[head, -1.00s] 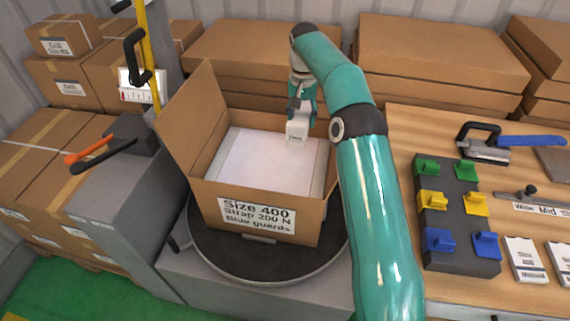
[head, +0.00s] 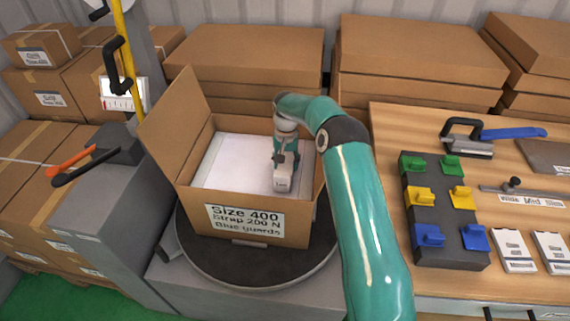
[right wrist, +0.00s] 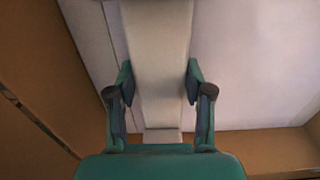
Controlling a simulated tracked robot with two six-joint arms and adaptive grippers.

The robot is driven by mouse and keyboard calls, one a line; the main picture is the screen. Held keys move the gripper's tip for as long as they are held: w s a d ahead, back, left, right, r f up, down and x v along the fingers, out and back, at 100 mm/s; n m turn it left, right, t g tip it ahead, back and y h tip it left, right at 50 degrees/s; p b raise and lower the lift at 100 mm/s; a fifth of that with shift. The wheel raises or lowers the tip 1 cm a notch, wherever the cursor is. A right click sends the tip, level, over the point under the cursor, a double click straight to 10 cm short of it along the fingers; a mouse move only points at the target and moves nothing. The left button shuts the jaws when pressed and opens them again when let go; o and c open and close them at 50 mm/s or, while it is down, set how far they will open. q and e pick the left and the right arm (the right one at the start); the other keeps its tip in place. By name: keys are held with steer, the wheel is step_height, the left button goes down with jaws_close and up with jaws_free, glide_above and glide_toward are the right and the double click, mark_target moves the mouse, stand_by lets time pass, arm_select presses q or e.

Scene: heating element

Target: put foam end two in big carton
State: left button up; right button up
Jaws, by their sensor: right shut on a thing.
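The big carton (head: 262,235) stands open on a round dark turntable, with one flap raised at its left. A broad flat white piece (head: 225,162) fills much of its inside. My right gripper (head: 284,165) is inside the carton opening, toward its right side. It is shut on a pale foam end (head: 283,184), a narrow block. In the right wrist view the foam end (right wrist: 158,70) runs between the two fingers (right wrist: 158,85), over the white piece, with brown carton walls around. Whether the foam end touches the carton floor is hidden. My left gripper is out of view.
The turntable (head: 235,273) sits on a grey stand. At the right, a wooden bench (head: 390,150) holds a dark block with green, yellow and blue clips (head: 445,225), a blue-handled tool (head: 510,134) and white labelled packs. Stacked cartons (head: 245,55) line the back.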

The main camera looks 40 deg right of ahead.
mark_target(286, 162)
steer(key=shift+f, duration=0.45)
steer(key=shift+f, duration=0.15)
steer(key=o, duration=1.1)
steer(key=shift+o, duration=0.2)
step_height(286, 162, up, 12)
steer(key=shift+r+b, duration=0.2)
steer(key=shift+b, duration=0.2)
steer(key=shift+a, duration=0.15)
